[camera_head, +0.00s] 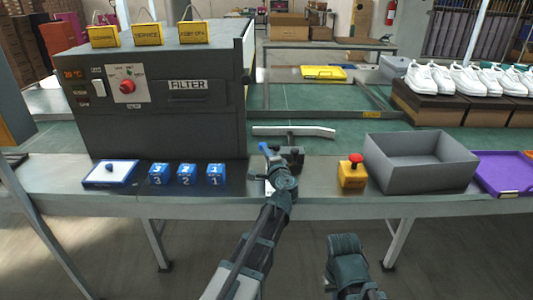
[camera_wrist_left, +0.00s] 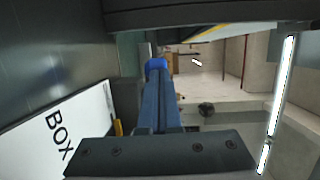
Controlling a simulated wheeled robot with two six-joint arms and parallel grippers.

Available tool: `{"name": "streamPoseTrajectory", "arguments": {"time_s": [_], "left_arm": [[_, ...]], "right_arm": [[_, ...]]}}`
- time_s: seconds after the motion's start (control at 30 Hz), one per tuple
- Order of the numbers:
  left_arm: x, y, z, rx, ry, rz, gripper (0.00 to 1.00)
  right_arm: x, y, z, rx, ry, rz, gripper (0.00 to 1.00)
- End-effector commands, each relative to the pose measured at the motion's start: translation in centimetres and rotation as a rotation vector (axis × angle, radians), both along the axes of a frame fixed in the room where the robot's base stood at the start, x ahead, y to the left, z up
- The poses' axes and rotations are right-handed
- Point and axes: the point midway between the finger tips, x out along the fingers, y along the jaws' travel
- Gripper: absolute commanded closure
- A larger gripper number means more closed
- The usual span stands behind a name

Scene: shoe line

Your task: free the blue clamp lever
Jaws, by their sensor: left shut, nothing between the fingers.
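The blue clamp lever (camera_head: 263,147) shows as a small blue tip on the dark clamp (camera_head: 290,155) at the back of the bench, in the middle of the head view. My left gripper (camera_head: 271,168) is right at the lever, with its fingers shut and empty. In the left wrist view a blue rounded end (camera_wrist_left: 156,66) lies just beyond the shut fingers (camera_wrist_left: 160,105). I cannot tell whether they touch it. The clamp's lower part is hidden by my left wrist. A dark part of my right arm (camera_head: 345,260) shows low in the head view; its fingers cannot be made out.
The dark filter machine (camera_head: 160,120) stands close on the left, with blue numbered blocks (camera_head: 187,174) before it. A yellow box with a red button (camera_head: 353,172) and a grey bin (camera_head: 420,178) stand right of the clamp. A white bar (camera_head: 310,131) lies behind it.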

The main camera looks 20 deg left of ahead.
Motion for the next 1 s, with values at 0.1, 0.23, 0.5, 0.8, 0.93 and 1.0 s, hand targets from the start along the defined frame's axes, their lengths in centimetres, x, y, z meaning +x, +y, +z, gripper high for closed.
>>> {"name": "streamPoseTrajectory", "arguments": {"time_s": [0.1,0.23,0.5,0.8,0.93,1.0], "left_arm": [[-0.1,0.8,0.0,-0.001,0.001,-0.052,1.0],[0.1,1.6,0.0,-0.002,0.001,-0.138,1.0],[1.4,3.4,0.0,0.0,-0.001,-0.222,1.0],[1.5,3.7,0.0,0.001,-0.001,-0.221,1.0],[1.5,3.7,0.0,0.0,0.0,-0.22,1.0],[1.4,3.7,0.0,0.0,0.0,-0.22,1.0]], "right_arm": [[0.0,0.0,0.0,0.0,0.0,0.0,1.0],[0.0,0.0,0.0,0.0,0.0,0.0,1.0],[0.0,0.0,0.0,0.0,0.0,0.0,1.0],[0.0,0.0,0.0,0.0,0.0,0.0,1.0],[0.0,0.0,0.0,0.0,0.0,0.0,1.0],[0.0,0.0,0.0,0.0,0.0,0.0,1.0]]}}
